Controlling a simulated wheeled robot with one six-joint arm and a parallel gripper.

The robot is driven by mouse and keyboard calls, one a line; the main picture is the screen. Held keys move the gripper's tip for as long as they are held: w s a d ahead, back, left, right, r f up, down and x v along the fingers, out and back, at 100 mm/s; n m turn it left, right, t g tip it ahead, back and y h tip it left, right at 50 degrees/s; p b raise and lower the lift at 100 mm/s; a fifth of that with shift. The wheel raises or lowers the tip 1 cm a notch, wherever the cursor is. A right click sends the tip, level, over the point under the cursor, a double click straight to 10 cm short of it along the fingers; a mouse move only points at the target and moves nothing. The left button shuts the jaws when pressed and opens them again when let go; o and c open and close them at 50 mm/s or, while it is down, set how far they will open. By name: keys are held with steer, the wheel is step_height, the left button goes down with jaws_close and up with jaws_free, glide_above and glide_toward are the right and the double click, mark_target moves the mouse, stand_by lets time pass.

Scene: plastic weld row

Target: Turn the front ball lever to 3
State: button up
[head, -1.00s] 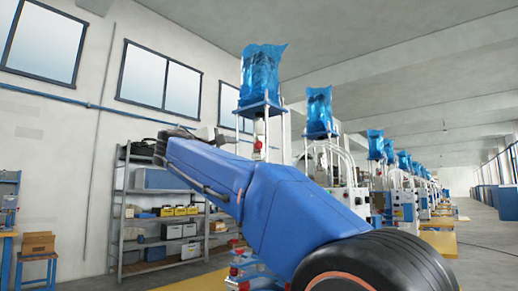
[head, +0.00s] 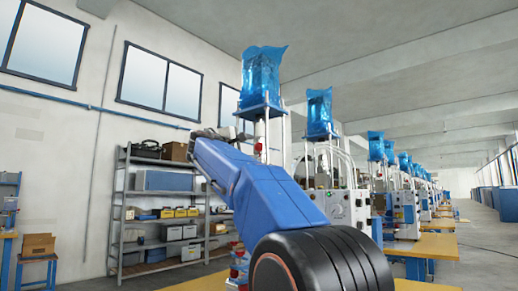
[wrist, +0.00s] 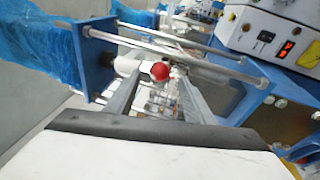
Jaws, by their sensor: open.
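In the wrist view a red ball (wrist: 160,71) of a lever appears between the two grey fingers of my gripper (wrist: 162,82), close to the fingertips' level in the picture. The fingers are apart, with no contact visible; I cannot tell how far beyond the tips the ball lies. In the head view a small red ball (head: 258,147) shows on the nearest machine, under its blue-wrapped top (head: 261,78). My arm hides most of that machine and my fingers there. No lever scale or number is readable.
In the wrist view, metal rods (wrist: 180,52) and a blue plate (wrist: 98,60) run close by the fingers. A white control box (wrist: 275,35) with a red display is at upper right. A shelf rack (head: 165,205) stands left, and yellow tables (head: 425,246) stand right.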

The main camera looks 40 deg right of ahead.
mark_target(256, 147)
steer(key=x, duration=0.6)
steer(key=shift+d, duration=0.35)
steer(key=shift+w, duration=0.1)
jaws_close()
